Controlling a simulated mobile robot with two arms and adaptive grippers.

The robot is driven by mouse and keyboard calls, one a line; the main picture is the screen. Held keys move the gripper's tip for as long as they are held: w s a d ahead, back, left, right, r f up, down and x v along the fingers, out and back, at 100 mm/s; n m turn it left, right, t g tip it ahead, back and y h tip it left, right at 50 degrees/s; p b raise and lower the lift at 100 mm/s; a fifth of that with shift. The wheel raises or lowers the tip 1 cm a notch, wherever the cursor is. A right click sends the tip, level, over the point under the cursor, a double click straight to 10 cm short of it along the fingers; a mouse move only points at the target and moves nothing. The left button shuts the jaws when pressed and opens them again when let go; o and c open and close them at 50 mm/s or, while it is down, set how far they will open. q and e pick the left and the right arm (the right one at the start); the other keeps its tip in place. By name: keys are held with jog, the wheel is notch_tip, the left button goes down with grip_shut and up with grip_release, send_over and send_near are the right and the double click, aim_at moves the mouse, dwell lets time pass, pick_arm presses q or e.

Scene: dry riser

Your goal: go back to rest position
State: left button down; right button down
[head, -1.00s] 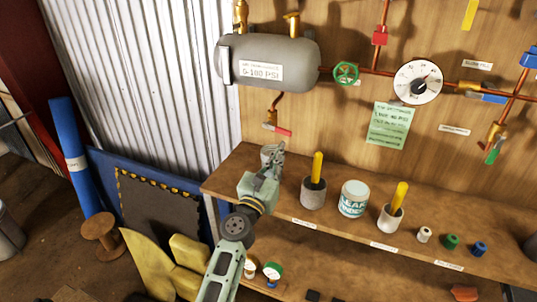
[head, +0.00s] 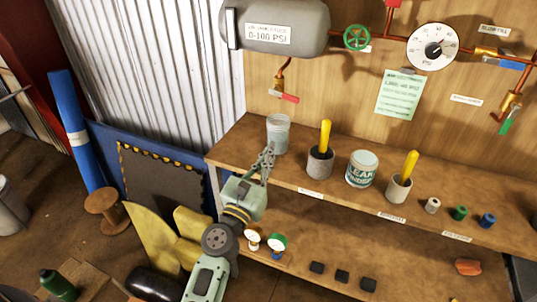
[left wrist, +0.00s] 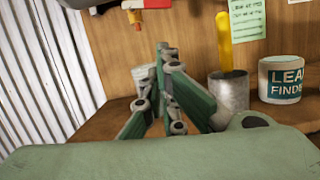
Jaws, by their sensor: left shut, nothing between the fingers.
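My left gripper (head: 268,160) is shut and empty in the head view, in front of the shelf's left end. Its fingertips lie just below and in front of a pale grey can (head: 278,134) on the shelf. In the left wrist view the closed fingers of the gripper (left wrist: 163,50) point up and away, with the can (left wrist: 144,78) partly hidden behind them. I cannot tell from these views whether the fingers touch the can. My right gripper is in neither view.
The wooden shelf (head: 330,201) holds a grey cup with a yellow handle (head: 320,163), a leak finder tin (head: 361,169), another such cup (head: 399,188) and small coloured caps. A grey tank (head: 275,25), gauge (head: 433,46) and pipes hang above. Two small gauges (head: 277,243) sit on the lower shelf.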

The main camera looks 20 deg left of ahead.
pick_arm(q)
jog(key=s+d+f+m+g+h, duration=0.4)
jog(key=s+d+m+h, duration=0.4)
jog(key=m, duration=0.6)
jog(key=s+d+f+m+g+y, duration=0.2)
jog(key=s+d+f+m+g, duration=0.2)
jog(key=s+f+m+g, duration=0.6)
jog(key=s+a+f+m+g+y, duration=0.2)
jog(key=s+a+f+m+y, duration=0.1)
jog(key=s+a+f+m, duration=0.25)
jog(key=s+a+f+m+g+y, duration=0.1)
jog(key=s+a+f+m+y, duration=0.1)
jog(key=s+a+m+y, duration=0.4)
jog(key=s+f+m+g+h, duration=0.1)
jog(key=s+f, duration=0.1)
jog(key=f, duration=1.2)
jog(key=s+f+g+h, duration=0.1)
jog(key=s+f, duration=0.2)
jog(key=f, duration=1.1)
jog(key=s+a+f, duration=0.2)
jog(key=s+f, duration=1.2)
jog(key=s, duration=0.2)
jog(key=shift+s+a+f+g, duration=0.15)
jog(key=shift+a+f+g, duration=0.1)
jog(key=shift+f+g, duration=0.15)
